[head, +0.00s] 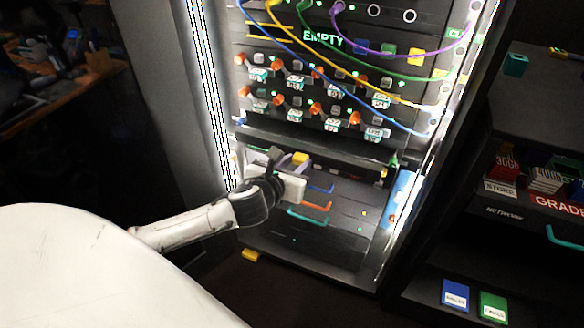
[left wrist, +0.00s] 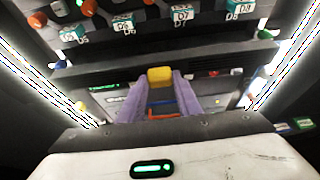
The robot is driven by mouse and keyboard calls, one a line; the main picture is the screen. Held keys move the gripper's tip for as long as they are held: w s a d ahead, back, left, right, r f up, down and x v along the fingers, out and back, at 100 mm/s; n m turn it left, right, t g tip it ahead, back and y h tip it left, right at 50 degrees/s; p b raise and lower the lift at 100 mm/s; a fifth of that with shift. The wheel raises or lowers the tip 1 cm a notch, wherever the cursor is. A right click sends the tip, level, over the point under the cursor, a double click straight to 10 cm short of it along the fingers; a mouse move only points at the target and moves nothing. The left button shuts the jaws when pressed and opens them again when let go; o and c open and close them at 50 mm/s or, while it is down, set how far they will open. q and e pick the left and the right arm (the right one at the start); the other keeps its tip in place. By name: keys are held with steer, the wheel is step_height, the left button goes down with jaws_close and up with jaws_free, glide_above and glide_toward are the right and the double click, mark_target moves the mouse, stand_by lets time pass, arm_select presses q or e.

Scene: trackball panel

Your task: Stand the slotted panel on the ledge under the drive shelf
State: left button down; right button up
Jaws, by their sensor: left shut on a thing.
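My left gripper (head: 297,168) reaches into the rack below the drive shelf (head: 310,110). In the left wrist view its two purple fingers (left wrist: 160,88) are shut on a yellow block (left wrist: 160,76), which also shows in the head view (head: 301,158). The ledge is mostly hidden by my gripper and shadow. My right gripper is not in view.
Labelled drives with orange knobs (head: 316,108) stick out just above. Coloured cables (head: 375,92) hang across the rack. Blue and teal handles (head: 307,214) are on the dark front below. Bright light strips (head: 212,95) edge the rack, and a shelf unit (head: 535,110) stands right.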

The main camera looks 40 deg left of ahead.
mark_target(302, 154)
arm_select(q)
steer(key=shift+w+a+r, duration=0.1)
steer(key=shift+w+a, duration=0.05)
steer(key=shift+w, duration=0.5)
steer(key=shift+w+a, duration=0.1)
steer(key=shift+w, duration=0.55)
steer(key=shift+p, duration=0.3)
steer(key=shift+p, duration=0.3)
steer(key=shift+p, duration=0.35)
stand_by(0.7)
steer(key=shift+p, duration=0.4)
steer(key=shift+w, duration=0.2)
steer(key=shift+w+a, duration=0.15)
steer(key=shift+w, duration=0.15)
